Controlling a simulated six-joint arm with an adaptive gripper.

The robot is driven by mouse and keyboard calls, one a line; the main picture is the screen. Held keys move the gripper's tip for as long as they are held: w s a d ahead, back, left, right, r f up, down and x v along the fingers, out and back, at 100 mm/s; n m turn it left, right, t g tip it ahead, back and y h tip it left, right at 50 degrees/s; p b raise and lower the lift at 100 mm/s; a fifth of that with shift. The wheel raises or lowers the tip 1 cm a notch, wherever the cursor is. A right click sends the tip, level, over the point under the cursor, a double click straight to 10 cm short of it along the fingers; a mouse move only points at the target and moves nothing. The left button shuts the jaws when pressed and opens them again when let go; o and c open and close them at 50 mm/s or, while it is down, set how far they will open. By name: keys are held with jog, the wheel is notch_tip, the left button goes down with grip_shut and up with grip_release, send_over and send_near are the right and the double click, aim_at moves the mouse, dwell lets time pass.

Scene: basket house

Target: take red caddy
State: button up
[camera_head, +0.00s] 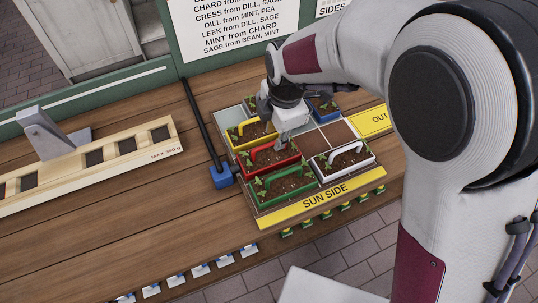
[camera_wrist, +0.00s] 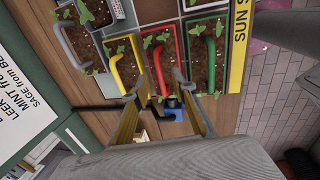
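The red caddy (camera_head: 262,163) is a box of soil and seedlings with a red handle, in the tray between the yellow caddy (camera_head: 240,139) and the green caddy (camera_head: 270,197). My gripper (camera_head: 281,143) is over the red caddy, hiding part of it. In the wrist view, the red handle (camera_wrist: 158,70) shows between the two spread fingers of my gripper (camera_wrist: 159,84). The gripper is open; I cannot tell whether either finger touches the handle.
A white caddy (camera_head: 349,171) and a blue caddy (camera_head: 326,114) share the tray, with a grey-handled one (camera_wrist: 75,44) beyond the yellow. The yellow SUN SIDE strip (camera_head: 322,198) borders the front. A wooden rack (camera_head: 80,165) and a blue-based black bar (camera_head: 222,177) stand left.

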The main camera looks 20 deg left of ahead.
aim_at(273, 142)
jog(key=shift+f, duration=0.35)
jog(key=shift+a, duration=0.1)
jog(key=shift+w+a+f, duration=0.15)
jog(key=shift+f, duration=0.7)
jog(key=shift+w+a+f, duration=0.1)
jog(key=shift+w+f, duration=0.05)
jog(key=shift+f, duration=0.65)
jog(key=shift+w+a+f, duration=0.15)
jog(key=shift+f, duration=0.7)
grip_shut()
